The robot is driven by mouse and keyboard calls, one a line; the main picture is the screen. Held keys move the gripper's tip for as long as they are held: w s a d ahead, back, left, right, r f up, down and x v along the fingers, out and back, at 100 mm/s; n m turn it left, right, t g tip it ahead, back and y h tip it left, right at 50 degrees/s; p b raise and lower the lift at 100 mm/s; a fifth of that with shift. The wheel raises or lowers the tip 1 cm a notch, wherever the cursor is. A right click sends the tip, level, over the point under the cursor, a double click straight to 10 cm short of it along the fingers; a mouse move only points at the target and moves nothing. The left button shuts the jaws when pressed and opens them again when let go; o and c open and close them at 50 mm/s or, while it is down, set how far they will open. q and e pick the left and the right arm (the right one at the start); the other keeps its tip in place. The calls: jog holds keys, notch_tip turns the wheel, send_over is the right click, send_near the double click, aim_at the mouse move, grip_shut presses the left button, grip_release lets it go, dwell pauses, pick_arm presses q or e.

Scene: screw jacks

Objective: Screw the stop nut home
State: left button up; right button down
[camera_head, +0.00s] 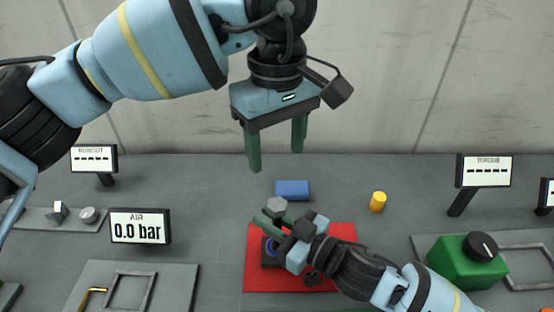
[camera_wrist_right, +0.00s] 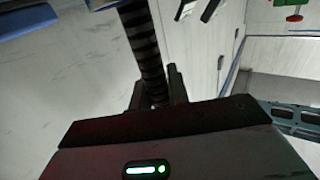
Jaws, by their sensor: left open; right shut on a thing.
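A grey hexagonal piece (camera_head: 276,207) shows just above the fingers of my right gripper (camera_head: 268,226); I cannot tell whether it is the stop nut. My right gripper is shut over the red mat (camera_head: 340,232). In the right wrist view a dark ribbed, threaded spindle (camera_wrist_right: 143,45) runs down between its two fingers (camera_wrist_right: 158,92), which are shut on it. A dark block with a blue ring (camera_head: 267,250) stands on the mat, partly hidden by my right gripper. My left gripper (camera_head: 275,160) is open and empty, high above the bench, fingers pointing down.
A blue block (camera_head: 292,190) and a yellow cylinder (camera_head: 378,201) stand behind the mat. A green box with a black knob (camera_head: 468,261) is at right. The AIR display (camera_head: 140,227) reads 0.0 bar; the RUNOUT (camera_head: 94,159) and TORQUE (camera_head: 486,171) displays show dashes.

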aim_at(281, 228)
pick_arm(q)
jog(key=shift+r, duration=0.1)
pick_arm(e)
jog(key=c, duration=1.3)
grip_release()
jog(key=shift+o, duration=0.2)
jog(key=shift+d, duration=0.1)
jog(key=v, duration=0.7)
jog(key=shift+f+b, duration=0.15)
jog(key=shift+b, duration=0.2)
jog(key=shift+s+d, duration=0.25)
pick_arm(q)
jog(key=shift+w+f, duration=0.2)
jog(key=shift+f, duration=0.9)
